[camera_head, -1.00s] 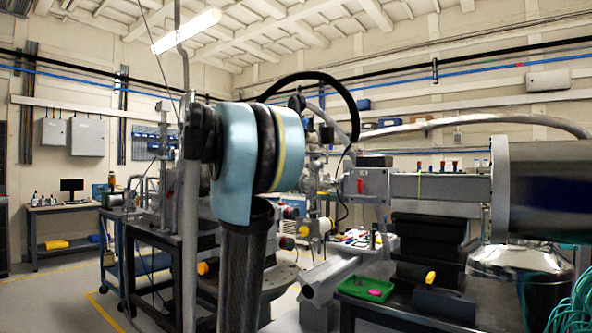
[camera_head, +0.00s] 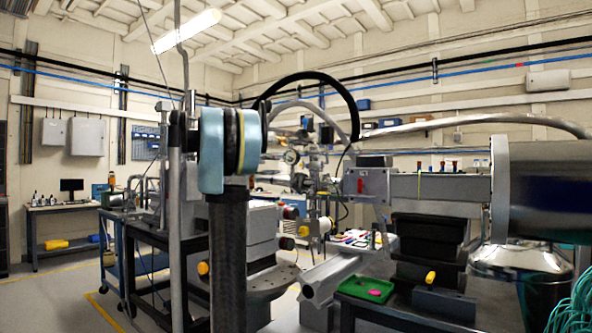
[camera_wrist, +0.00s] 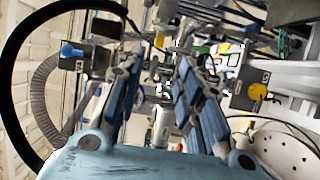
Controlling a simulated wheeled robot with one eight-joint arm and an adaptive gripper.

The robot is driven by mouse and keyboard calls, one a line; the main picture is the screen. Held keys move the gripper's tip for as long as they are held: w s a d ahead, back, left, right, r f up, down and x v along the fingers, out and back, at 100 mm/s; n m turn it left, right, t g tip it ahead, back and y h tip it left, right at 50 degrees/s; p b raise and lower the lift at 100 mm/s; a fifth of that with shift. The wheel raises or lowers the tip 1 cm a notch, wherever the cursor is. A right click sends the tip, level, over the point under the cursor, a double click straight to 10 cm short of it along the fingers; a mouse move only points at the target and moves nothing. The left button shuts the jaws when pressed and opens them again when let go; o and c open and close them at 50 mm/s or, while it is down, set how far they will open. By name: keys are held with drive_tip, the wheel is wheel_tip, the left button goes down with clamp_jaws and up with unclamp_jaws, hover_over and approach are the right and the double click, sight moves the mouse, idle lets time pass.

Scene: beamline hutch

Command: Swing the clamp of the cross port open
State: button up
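My gripper (camera_wrist: 158,68) is open in the wrist view, with its two blue-padded fingers apart and nothing clearly held between them. Beyond and between the fingers are small metal fittings and a pale cylinder (camera_wrist: 161,125). In the head view, a cluster of metal vacuum fittings (camera_head: 312,172) with a round gauge (camera_head: 291,157) stands behind my arm. I cannot tell the cross port or its clamp apart from the other fittings in either view. My gripper is not visible in the head view.
The wrist view shows a blue-knobbed block (camera_wrist: 70,51), a yellow knob (camera_wrist: 257,92) and a perforated round plate (camera_wrist: 284,150). In the head view, a large metal cylinder (camera_head: 545,190) is at right and a green tray (camera_head: 366,288) is low in front. Floor shows at left.

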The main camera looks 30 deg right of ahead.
sight(300, 166)
drive_tip(key=d, duration=1.2)
drive_tip(key=shift+d, duration=0.35)
clamp_jaws()
